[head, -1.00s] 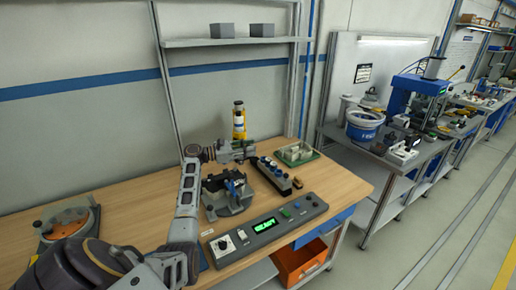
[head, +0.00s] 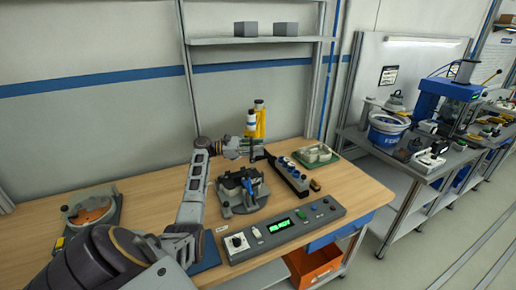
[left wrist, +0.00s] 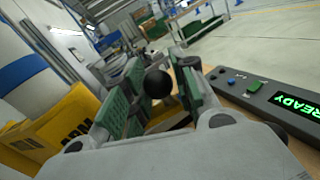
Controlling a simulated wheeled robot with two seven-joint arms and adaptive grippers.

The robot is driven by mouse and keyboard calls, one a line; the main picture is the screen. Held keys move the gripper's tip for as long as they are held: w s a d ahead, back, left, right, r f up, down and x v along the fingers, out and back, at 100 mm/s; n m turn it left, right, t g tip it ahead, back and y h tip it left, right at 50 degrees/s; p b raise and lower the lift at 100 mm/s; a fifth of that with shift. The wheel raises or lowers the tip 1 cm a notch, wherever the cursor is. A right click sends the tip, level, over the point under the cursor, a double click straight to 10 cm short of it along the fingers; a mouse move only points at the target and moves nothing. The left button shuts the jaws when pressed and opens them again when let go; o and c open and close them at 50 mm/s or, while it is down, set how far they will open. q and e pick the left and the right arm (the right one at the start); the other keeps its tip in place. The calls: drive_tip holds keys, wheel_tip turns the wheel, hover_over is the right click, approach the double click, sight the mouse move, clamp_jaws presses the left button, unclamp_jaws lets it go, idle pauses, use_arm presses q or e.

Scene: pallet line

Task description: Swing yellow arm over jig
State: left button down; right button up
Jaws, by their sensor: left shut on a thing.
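My left gripper (head: 256,151) reaches over the workbench above the dark jig (head: 240,194), which has blue parts on top. In the left wrist view its green-padded fingers are shut on a black ball knob (left wrist: 158,83). A large yellow piece with dark lettering (left wrist: 50,130) lies close left of the gripper in the left wrist view. How the knob joins the yellow part is hidden. My right gripper is not in view.
A control box (head: 285,232) with a green display, reading READY in the left wrist view, lies in front of the jig.

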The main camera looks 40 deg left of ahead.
use_arm(q)
drive_tip(key=c, duration=1.4)
unclamp_jaws()
drive_tip(key=shift+a+r, duration=0.3)
drive_tip(key=shift+a, duration=0.05)
drive_tip(key=shift+c, duration=0.2)
drive_tip(key=shift+o, duration=1.2)
drive_tip(key=shift+s+a, duration=0.15)
drive_tip(key=shift+f, duration=0.25)
drive_tip(key=v, duration=1.2)
drive_tip(key=shift+s, duration=0.1)
